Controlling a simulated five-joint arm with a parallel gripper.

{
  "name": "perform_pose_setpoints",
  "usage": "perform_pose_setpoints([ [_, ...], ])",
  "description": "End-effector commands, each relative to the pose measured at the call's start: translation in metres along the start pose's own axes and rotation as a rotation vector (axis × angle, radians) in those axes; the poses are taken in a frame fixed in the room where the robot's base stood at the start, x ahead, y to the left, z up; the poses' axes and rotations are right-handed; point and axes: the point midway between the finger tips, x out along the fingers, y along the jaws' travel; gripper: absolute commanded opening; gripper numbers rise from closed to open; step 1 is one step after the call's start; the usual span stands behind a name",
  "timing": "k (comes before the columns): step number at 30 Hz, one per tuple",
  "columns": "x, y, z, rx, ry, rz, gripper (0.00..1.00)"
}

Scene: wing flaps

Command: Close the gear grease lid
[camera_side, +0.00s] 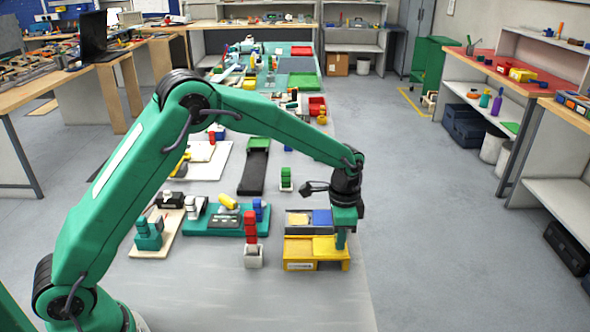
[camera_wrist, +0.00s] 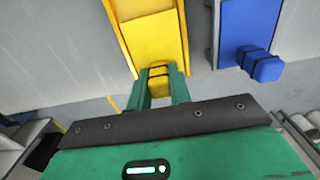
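A yellow box (camera_side: 301,267) with a white label, too small to read, stands near the front right of the table. Its yellow lid panel (camera_side: 323,245) is on top at the right; the panel shows in the wrist view (camera_wrist: 153,40) with a dark-banded yellow handle (camera_wrist: 158,82) at its near end. My gripper (camera_side: 340,246) points down at the box's right side. In the wrist view my gripper (camera_wrist: 159,72) has its green fingers against both sides of the yellow handle. I cannot read which part is named gear grease.
Behind the yellow box is a unit with a blue panel (camera_side: 322,217); in the wrist view a blue panel (camera_wrist: 247,25) carries a blue handle (camera_wrist: 262,66). A red block stack (camera_side: 251,226) stands left of the box. The table's front is clear.

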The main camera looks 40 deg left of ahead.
Motion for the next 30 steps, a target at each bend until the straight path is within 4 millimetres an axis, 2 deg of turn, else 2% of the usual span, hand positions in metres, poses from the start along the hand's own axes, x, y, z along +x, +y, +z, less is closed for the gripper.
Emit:
perform_pose_setpoints([
  [10,-0.001,-0.001,0.007,-0.001,0.001,0.000,0.00],
  [25,-0.002,-0.001,0.066,-0.002,0.001,-0.001,0.00],
  [30,-0.002,-0.001,0.069,-0.001,0.002,-0.001,0.00],
])
